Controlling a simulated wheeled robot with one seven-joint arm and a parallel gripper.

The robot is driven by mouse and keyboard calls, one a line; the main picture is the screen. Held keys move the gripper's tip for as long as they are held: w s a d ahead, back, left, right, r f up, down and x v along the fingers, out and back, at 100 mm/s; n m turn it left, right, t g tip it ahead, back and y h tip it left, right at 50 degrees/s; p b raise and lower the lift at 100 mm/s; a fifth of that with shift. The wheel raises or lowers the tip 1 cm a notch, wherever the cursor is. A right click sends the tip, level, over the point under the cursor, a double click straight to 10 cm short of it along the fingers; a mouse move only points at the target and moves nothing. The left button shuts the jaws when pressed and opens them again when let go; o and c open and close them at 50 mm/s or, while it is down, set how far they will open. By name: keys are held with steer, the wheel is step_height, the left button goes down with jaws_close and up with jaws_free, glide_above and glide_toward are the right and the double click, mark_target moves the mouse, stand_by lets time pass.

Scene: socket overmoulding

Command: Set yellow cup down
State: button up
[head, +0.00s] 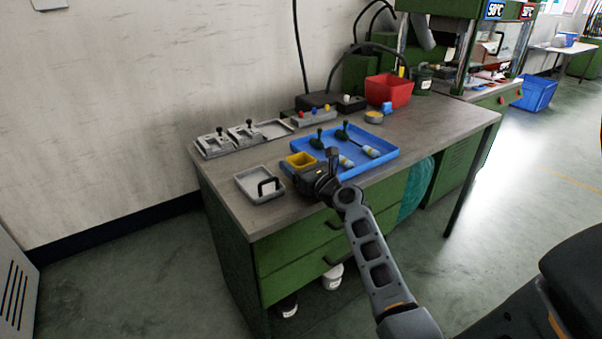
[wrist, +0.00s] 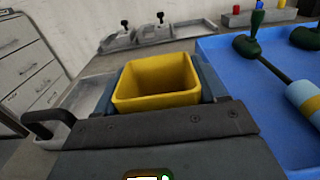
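The yellow cup (wrist: 157,88) is square and open at the top, and it looks empty inside. In the wrist view it sits upright between the two blue-grey fingers of my gripper (wrist: 160,78), which press close on its left and right sides. In the head view the yellow cup (head: 299,160) shows just beyond my gripper (head: 306,168), at the left end of the blue tray. Its base is hidden, so I cannot tell whether it touches the bench or is held above it.
The blue tray (head: 377,143) with green-handled tools lies to the right. A grey tray with a black handle (head: 247,190) lies to the left. Grey fixtures (head: 214,146) line the wall side of the bench. A red bin (head: 389,91) stands at the back right. Bare bench (head: 440,113) shows at right.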

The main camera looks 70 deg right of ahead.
steer(key=c, duration=0.6)
